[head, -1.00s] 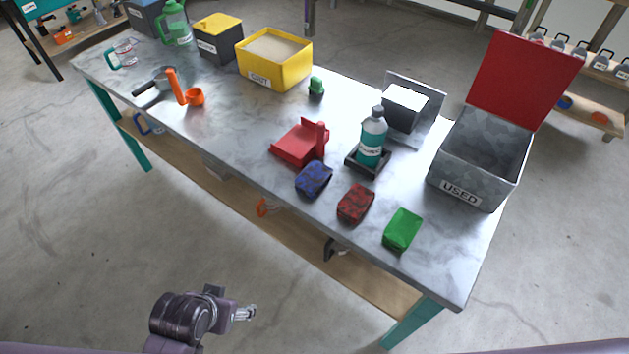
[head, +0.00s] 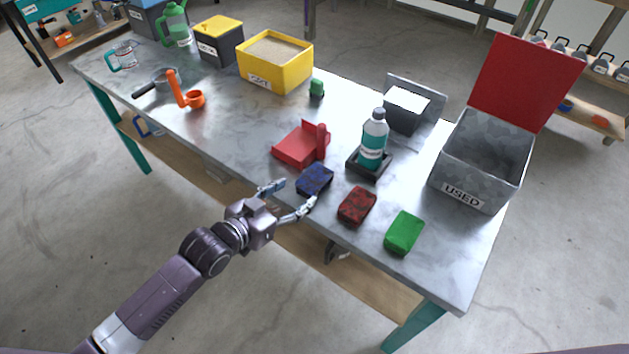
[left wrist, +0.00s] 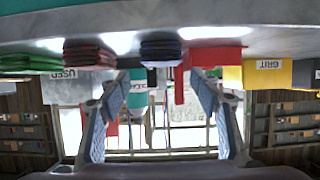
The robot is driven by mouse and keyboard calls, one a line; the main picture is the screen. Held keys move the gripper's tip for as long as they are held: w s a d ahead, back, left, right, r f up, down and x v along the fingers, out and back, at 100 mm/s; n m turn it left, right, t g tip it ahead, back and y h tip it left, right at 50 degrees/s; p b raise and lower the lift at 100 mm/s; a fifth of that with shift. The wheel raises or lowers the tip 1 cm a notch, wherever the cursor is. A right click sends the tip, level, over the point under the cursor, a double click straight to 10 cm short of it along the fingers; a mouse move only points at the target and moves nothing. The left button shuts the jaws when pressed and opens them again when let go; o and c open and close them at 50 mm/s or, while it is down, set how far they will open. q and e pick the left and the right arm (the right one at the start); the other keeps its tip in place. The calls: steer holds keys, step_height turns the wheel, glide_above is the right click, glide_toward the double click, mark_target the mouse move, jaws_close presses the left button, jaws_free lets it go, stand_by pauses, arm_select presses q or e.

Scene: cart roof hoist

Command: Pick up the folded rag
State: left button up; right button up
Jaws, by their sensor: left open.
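Three folded rags lie in a row near the front edge of the steel table (head: 235,150): a blue one (head: 315,179), a dark red one (head: 357,206) and a green one (head: 404,232). My left gripper (head: 290,198) is open and empty at the table's front edge, its fingers pointing toward the blue rag and apart from it. The left wrist view looks upside down; there the blue rag (left wrist: 160,50) appears between the spread fingers, farther off, with the red rag (left wrist: 88,54) and green rag (left wrist: 30,62) to its left. My right gripper is not in view.
A red dustpan-like piece (head: 301,145) sits just behind the blue rag. A teal bottle (head: 373,140) stands in a black tray. A grey USED bin (head: 480,165) with a red lid is at the right, a yellow GRIT box (head: 275,72) at the back.

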mark_target(312, 180)
arm_select(q)
steer(key=p+x, duration=0.1)
steer(key=x, duration=1)
steer(key=shift+w+a, duration=0.1)
steer(key=shift+c, duration=0.4)
steer(key=c, duration=0.8)
steer(key=shift+c, duration=0.2)
steer(key=shift+r, duration=0.1)
step_height(312, 180, up, 20)
